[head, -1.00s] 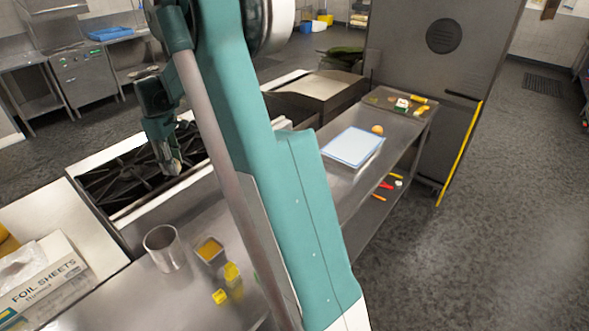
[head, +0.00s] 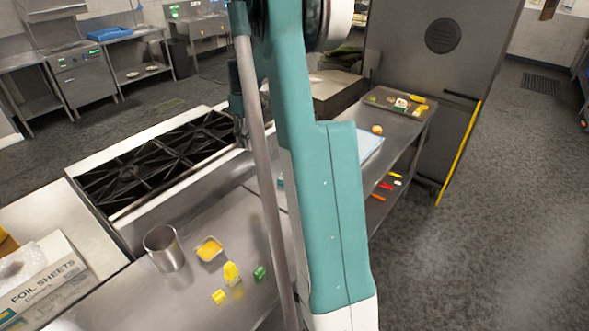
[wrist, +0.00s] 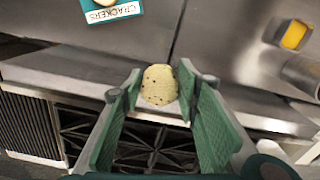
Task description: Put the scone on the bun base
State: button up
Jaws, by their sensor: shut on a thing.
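The pale, dark-speckled scone (wrist: 160,84) is between the green fingers of my gripper (wrist: 160,92) in the wrist view. My gripper is shut on it and holds it above the counter's edge next to the stove. In the head view my gripper (head: 242,132) is partly behind my own arm, over the right end of the stove. A teal crackers box (wrist: 112,11) lies on the counter ahead, with part of a pale round thing (wrist: 105,2) on it, cut off by the frame. I cannot tell whether that is the bun base.
A black stove (head: 158,165) is at the left. A metal pot (head: 163,248), a small yellow-filled tray (head: 209,249), yellow pieces (head: 231,273) and a green block (head: 259,273) stand on the near counter. A tray (head: 385,98) and a round item (head: 377,129) are farther back.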

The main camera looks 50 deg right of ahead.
jog(key=s+d+m, duration=0.2)
jog(key=s+d, duration=1)
jog(key=d, duration=0.4)
jog(key=shift+w+a+f, duration=0.1)
jog(key=shift+f, duration=1.15)
jog(key=shift+w+a+f, duration=0.1)
jog(key=shift+f, duration=1.15)
jog(key=shift+f, duration=0.1)
jog(key=shift+f, duration=3.05)
jog(key=shift+f, duration=1.85)
jog(key=shift+f, duration=0.2)
